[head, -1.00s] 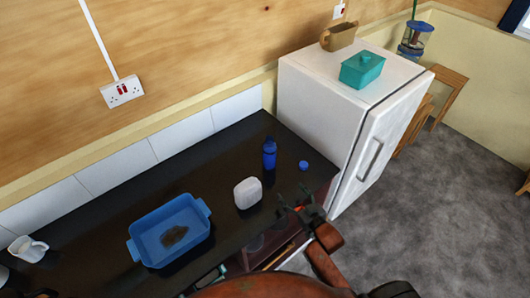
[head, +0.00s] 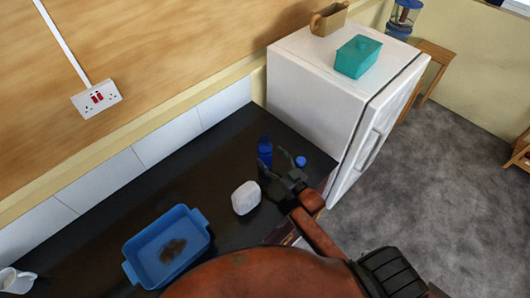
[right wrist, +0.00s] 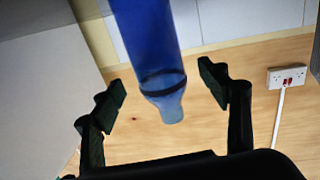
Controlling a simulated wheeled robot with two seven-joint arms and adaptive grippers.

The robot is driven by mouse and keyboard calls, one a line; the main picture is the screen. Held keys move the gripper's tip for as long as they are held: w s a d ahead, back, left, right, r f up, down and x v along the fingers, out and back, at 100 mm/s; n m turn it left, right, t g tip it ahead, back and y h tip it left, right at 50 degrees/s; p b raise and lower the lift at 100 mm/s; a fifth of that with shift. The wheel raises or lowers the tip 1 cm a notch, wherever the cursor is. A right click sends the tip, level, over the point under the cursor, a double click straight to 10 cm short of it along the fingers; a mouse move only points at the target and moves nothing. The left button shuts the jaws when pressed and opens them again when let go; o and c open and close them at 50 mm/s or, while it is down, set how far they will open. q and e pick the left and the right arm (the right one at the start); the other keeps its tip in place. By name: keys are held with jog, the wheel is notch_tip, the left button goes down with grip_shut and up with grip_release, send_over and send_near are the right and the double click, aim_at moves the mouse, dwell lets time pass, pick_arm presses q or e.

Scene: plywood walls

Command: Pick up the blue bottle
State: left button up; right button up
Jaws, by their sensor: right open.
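The blue bottle (head: 265,148) stands upright on the dark counter in the head view, near the white fridge. My right gripper (head: 275,165) is open just on the near side of it, and one finger overlaps the bottle's lower part in the picture. In the right wrist view the bottle (right wrist: 150,35) appears upside down, its narrow end between the two spread fingers of my right gripper (right wrist: 165,93). Gaps show on both sides, so the fingers do not grip it. My left gripper is out of view.
A round blue object (head: 301,161) lies right of the gripper. A white rounded container (head: 246,198) stands close on the left, with a blue tray (head: 130,268) farther left. The white fridge (head: 310,90) bounds the right side and carries a teal box (head: 358,57).

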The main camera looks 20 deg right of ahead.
jog(key=w, duration=0.3)
jog(key=w+a, duration=0.1)
jog(key=shift+w+f+p, duration=0.35)
jog(key=shift+p, duration=0.05)
jog(key=shift+w, duration=0.15)
jog(key=c, duration=1.5)
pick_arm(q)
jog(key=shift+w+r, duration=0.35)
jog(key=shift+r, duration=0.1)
pick_arm(e)
jog(key=shift+c, duration=0.5)
jog(key=shift+r, duration=0.1)
